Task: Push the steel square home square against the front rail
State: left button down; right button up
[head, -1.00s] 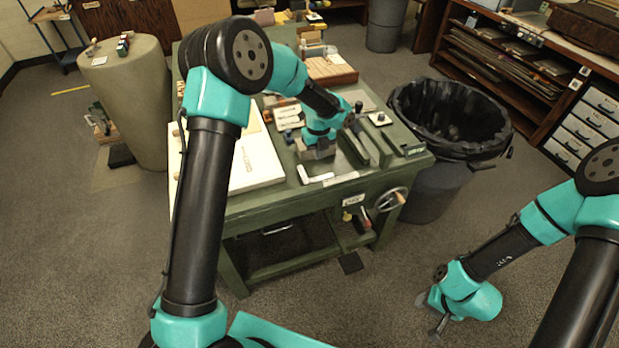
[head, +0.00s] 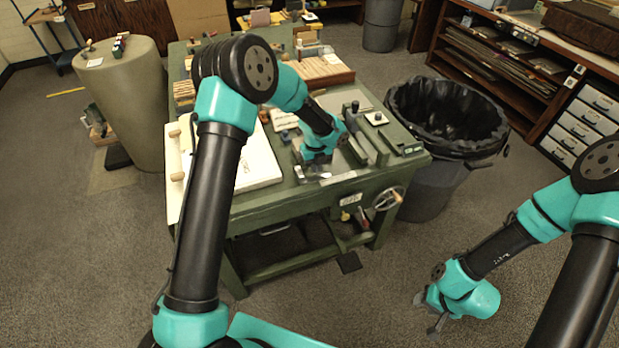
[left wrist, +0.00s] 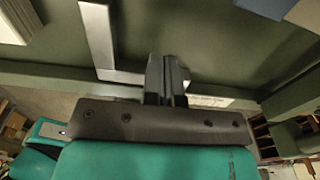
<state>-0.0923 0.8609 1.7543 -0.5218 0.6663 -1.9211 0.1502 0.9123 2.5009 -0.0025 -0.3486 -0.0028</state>
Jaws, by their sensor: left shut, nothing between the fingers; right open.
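The steel square (left wrist: 97,38) is a bright L-shaped piece lying flat near the table's front edge. In the left wrist view one arm runs away from the front rail (left wrist: 40,74) and the other runs along it. I cannot tell whether it touches the rail. In the head view the square (head: 300,173) is partly hidden by my left gripper (head: 317,166). That gripper is shut and empty, pointing down. In the left wrist view its fingertips (left wrist: 166,66) are beside the end of the arm along the rail; contact is unclear. My right gripper (head: 428,316) is open and empty, away from the table.
A white tray or board (head: 258,165) lies left of the square. Green bars (head: 360,148) stand on the bed to its right. A white label strip (head: 339,178) is on the front edge. A black-lined bin (head: 445,115) stands right of the table.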

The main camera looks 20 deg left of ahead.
pick_arm(q)
jog(key=shift+f, duration=0.4)
jog(key=shift+f, duration=0.55)
dwell(0.4)
jog(key=shift+r, duration=0.1)
dwell(0.4)
jog(key=shift+s+d, duration=0.2)
dwell(0.9)
jog(key=shift+w+a+r, duration=0.1)
jog(key=shift+w+r, duration=0.05)
jog(key=shift+r, duration=0.7)
jog(key=shift+w+a+r, duration=0.1)
jog(key=shift+a+r, duration=0.05)
jog(key=shift+r, duration=0.65)
jog(key=shift+w+a+r, duration=0.1)
jog(key=shift+w+r, duration=0.05)
jog(key=shift+r, duration=0.7)
